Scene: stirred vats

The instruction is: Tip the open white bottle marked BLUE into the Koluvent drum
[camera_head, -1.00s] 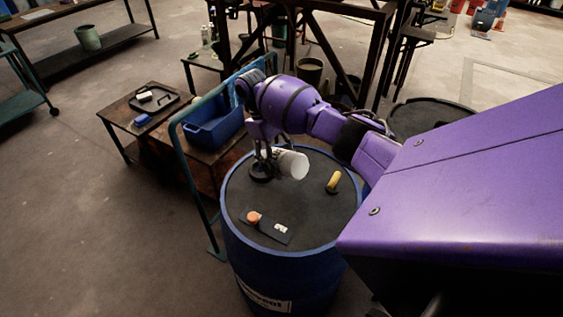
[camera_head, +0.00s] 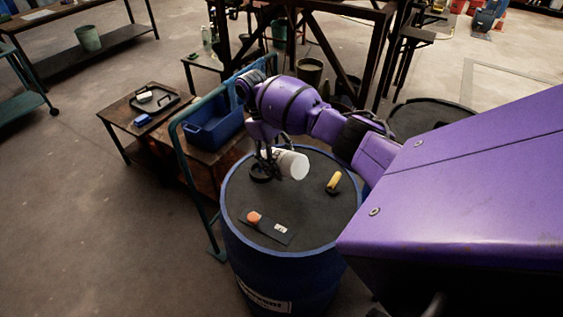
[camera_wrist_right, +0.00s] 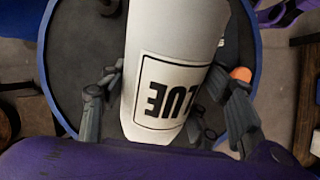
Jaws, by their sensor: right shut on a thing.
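The white bottle (camera_head: 290,164) lies tipped over, close to level, above the top of the blue drum (camera_head: 285,268). The drum's label is only partly readable, ending in "vent". My right gripper (camera_head: 267,158) is shut on the bottle, with a finger on each side of it in the wrist view. There the bottle (camera_wrist_right: 178,60) shows a black-framed label reading "LUE" upside down, its first letter hidden. A black ring (camera_head: 261,173) sits on the drum top just below the gripper. The bottle's mouth is hidden in the head view. My left gripper is not in view.
On the drum top lie a dark plate (camera_head: 266,228) with an orange cap (camera_head: 253,217), and a yellow piece (camera_head: 333,182). A teal rail (camera_head: 189,184) stands close on the drum's left. Behind it are a blue bin (camera_head: 214,130) and a low table (camera_head: 118,109).

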